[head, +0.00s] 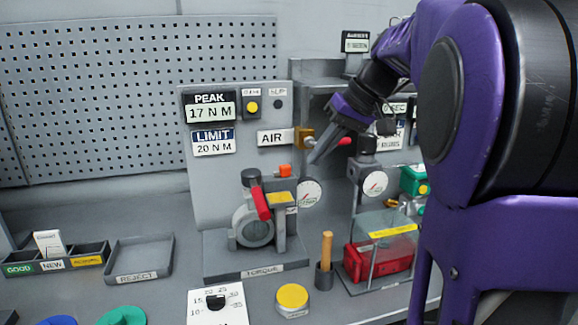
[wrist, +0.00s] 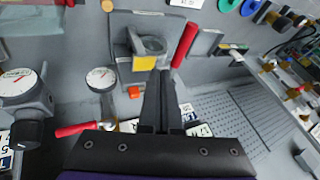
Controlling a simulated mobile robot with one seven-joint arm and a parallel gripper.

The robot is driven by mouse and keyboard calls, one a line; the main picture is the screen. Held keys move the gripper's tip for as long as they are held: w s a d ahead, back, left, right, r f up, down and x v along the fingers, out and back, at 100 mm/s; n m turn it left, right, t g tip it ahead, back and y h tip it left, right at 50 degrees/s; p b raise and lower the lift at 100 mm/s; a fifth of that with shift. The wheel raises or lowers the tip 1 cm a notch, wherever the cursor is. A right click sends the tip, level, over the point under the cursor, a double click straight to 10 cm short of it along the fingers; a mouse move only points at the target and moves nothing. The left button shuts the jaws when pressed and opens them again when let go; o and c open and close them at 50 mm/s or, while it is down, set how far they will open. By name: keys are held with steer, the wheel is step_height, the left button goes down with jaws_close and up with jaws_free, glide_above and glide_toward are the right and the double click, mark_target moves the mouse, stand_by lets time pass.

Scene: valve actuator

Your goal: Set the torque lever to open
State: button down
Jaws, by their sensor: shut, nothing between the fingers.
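The torque station (head: 242,256) holds a grey ring-shaped valve body (head: 254,229) with a lever that has a red grip (head: 261,203). The grip stands steeply, leaning slightly, at the front of the valve. In the wrist view the red lever (wrist: 186,45) shows just right of my fingertips, beside the valve with its yellow tag (wrist: 145,63). My gripper (head: 315,158) is shut and empty, pointing down and left, above and to the right of the lever. My gripper (wrist: 160,73) appears apart from the lever.
An AIR valve with a red-tipped handle (head: 344,141) is close to my gripper. Gauges (head: 309,192) stand beside the valve. A wooden-handled tool (head: 326,248), a yellow button (head: 292,297) and a clear-covered red box (head: 379,260) are at the front right. A reject tray (head: 140,260) sits left.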

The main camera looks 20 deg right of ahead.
mark_target(256, 192)
steer(key=w+a+f+b, duration=0.1)
steer(key=w+a+f, duration=0.2)
steer(key=a+f, duration=0.5)
steer(key=shift+f, duration=0.5)
steer(key=shift+s+a+f+b, duration=0.15)
steer(key=shift+a+b, duration=0.2)
steer(key=shift+a, duration=0.35)
steer(key=shift+d, duration=0.1)
